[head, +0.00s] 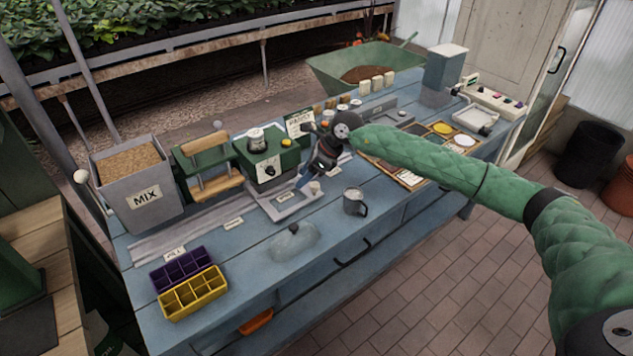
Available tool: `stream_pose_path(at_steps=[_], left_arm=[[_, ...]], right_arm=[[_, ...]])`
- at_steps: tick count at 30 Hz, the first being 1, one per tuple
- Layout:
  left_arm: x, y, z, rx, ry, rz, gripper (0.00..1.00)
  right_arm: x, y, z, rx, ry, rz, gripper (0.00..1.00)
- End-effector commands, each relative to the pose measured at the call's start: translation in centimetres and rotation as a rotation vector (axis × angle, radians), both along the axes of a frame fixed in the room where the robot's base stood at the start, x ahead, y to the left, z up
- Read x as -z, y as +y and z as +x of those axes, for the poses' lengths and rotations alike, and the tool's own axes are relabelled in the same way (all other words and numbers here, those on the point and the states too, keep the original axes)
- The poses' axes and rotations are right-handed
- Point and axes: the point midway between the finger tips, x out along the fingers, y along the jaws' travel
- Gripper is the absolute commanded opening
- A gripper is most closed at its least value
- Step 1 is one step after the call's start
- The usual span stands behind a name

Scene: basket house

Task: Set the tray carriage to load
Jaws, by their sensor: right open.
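My right arm comes in from the right over the blue bench, and its dark gripper (307,183) points down above the grey labelled tray-like unit (268,203). The gripper is open; its fingertips are close to a small pale knob (314,187) at that unit's right end, and I cannot tell whether they touch it. Flat grey rails (180,238) run along the bench, with small white labels beside them, too small to read surely. I cannot tell for sure which part is the tray carriage. My left gripper is not in view.
A grey MIX bin (147,212), a green press with wooden bars (207,163) and a green dial box (262,160) line the back. Purple (182,268) and yellow (192,293) cell trays, a clear dome (293,243) and a grey mug (354,202) stand in front.

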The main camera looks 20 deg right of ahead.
Motion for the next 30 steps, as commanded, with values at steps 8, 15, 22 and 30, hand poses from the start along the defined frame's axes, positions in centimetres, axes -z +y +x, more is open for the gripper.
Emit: stream_pose_path(at_steps=[8, 15, 22, 30], left_arm=[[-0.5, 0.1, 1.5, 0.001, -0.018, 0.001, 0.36], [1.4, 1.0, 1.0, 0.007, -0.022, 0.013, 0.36], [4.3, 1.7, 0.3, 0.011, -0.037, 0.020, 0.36], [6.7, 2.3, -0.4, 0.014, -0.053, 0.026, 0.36]], right_arm=[[-0.4, -6.9, 1.8, -0.006, 0.001, -0.239, 0.51], [0.9, -6.5, 2.1, -0.007, 0.005, -0.248, 0.51], [3.7, -5.4, 2.6, -0.007, 0.005, -0.246, 0.51], [6.1, -4.6, 3.0, -0.006, 0.004, -0.246, 0.51]])
